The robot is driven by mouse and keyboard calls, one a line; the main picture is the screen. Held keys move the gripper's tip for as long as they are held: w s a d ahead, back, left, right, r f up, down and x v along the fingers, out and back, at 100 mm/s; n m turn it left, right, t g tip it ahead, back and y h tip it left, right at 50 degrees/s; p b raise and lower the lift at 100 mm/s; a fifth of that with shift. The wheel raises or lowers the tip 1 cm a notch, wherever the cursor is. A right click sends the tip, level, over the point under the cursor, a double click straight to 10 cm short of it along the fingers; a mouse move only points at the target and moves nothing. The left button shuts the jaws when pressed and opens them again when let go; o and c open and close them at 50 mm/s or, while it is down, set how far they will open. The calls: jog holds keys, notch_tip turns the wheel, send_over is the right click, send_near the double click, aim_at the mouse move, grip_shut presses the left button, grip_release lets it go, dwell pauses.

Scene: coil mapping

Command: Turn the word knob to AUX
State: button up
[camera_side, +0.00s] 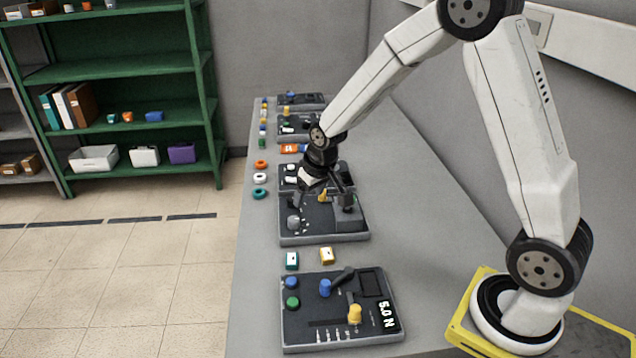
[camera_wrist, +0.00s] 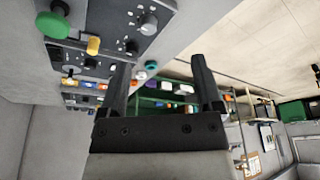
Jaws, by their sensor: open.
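A grey knob (camera_side: 293,222) with small marks around it stands at the front left of the middle panel (camera_side: 335,233). It also shows in the wrist view as a grey round knob (camera_wrist: 148,24) at the top. The lettering is too small to read, so I cannot tell which word it points at or whether it is the word knob. My gripper (camera_side: 318,186) is over the back part of the middle panel, apart from the grey knob. In the wrist view my gripper (camera_wrist: 158,78) has its two black fingers wide apart with nothing between them.
A yellow knob (camera_side: 323,195) stands close to my gripper. The near panel (camera_side: 310,338) carries blue and yellow knobs and a display reading "5.0 N". More panels stand behind. A green shelf (camera_side: 120,67) is beyond the bench.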

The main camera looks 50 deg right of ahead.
jog(key=m, duration=0.2)
send_near(292, 198)
jog(key=f, duration=0.2)
jog(key=shift+a+r+t+h, duration=0.1)
jog(key=shift+a+t+h, duration=0.1)
jog(key=shift+t+h, duration=0.15)
jog(key=shift+x, duration=3.9)
grip_shut()
